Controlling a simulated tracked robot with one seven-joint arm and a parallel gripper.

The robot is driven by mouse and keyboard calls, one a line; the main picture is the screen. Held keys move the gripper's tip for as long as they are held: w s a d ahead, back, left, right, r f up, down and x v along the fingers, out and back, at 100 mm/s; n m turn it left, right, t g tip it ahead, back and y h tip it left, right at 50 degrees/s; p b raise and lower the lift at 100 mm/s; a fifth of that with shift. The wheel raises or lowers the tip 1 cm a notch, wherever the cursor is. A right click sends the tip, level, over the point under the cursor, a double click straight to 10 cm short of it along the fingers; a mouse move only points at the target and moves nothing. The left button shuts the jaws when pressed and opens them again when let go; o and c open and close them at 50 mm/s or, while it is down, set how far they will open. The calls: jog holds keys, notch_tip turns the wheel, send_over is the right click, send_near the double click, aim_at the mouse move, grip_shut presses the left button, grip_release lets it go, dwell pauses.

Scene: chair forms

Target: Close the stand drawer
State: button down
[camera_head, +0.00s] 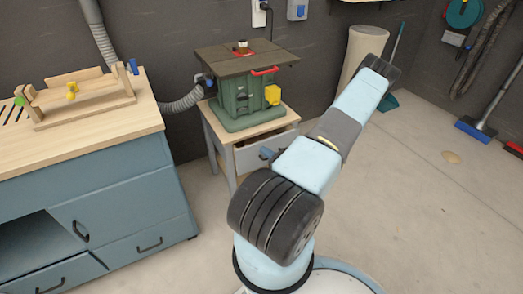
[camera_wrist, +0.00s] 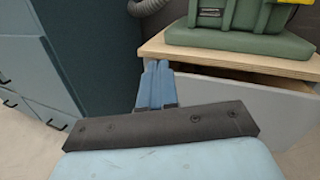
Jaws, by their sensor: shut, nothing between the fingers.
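The wooden stand (camera_head: 212,133) has a grey-white drawer (camera_head: 250,158) under its top. The drawer front also shows in the wrist view (camera_wrist: 250,105), with a dark gap between it and the stand top, so it is partly open. My arm hides the right part of the drawer in the head view.
A green machine with a dark table (camera_head: 243,92) stands on the stand. A blue workbench (camera_head: 120,205) with a wooden jig (camera_head: 75,95) is at the left, close to the stand. A beige cylinder (camera_head: 362,50) stands behind my arm. The floor at the right is mostly clear.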

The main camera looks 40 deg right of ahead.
jog(key=s+d+f+m+h, duration=0.35)
jog(key=f+m+h, duration=0.25)
jog(key=f, duration=0.2)
send_near(258, 145)
jog(key=shift+g, duration=0.4)
jog(key=x, duration=0.7)
jog(key=shift+s+d+r, duration=0.1)
jog(key=shift+r, duration=0.05)
jog(key=shift+x, duration=1.35)
jog(key=shift+s, duration=0.1)
